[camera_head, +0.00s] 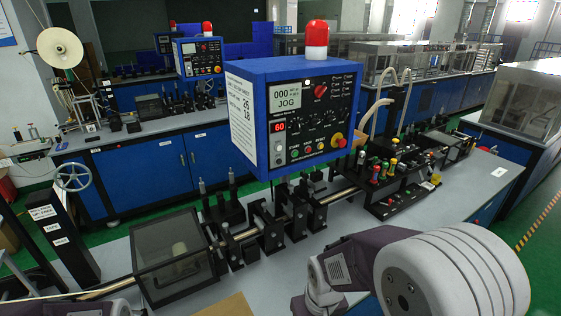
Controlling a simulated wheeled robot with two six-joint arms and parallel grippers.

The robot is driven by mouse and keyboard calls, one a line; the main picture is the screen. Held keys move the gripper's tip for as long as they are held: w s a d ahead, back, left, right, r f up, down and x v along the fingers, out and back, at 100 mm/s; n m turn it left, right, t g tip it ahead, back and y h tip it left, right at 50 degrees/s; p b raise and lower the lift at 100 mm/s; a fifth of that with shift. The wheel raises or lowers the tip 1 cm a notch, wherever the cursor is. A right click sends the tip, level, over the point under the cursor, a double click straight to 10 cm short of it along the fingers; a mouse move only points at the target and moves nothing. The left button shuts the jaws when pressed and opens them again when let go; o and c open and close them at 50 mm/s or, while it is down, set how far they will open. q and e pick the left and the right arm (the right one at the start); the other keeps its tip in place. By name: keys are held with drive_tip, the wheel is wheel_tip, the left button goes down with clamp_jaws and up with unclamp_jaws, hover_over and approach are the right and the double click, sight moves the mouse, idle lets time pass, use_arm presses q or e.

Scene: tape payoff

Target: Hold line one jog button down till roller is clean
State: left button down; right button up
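The blue control box (262,97) of the near line stands above the bench, facing me. My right arm fills the lower right and my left arm shows at the lower left edge; neither gripper is visible.
A smoked clear cover (177,252) sits at the bench's left. A red beacon (317,40) tops the box, and a red emergency knob (338,139) is on its panel. Black fixtures with coloured knobs (382,170) stand right of the box. A second bench with a similar box (199,57) stands behind.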

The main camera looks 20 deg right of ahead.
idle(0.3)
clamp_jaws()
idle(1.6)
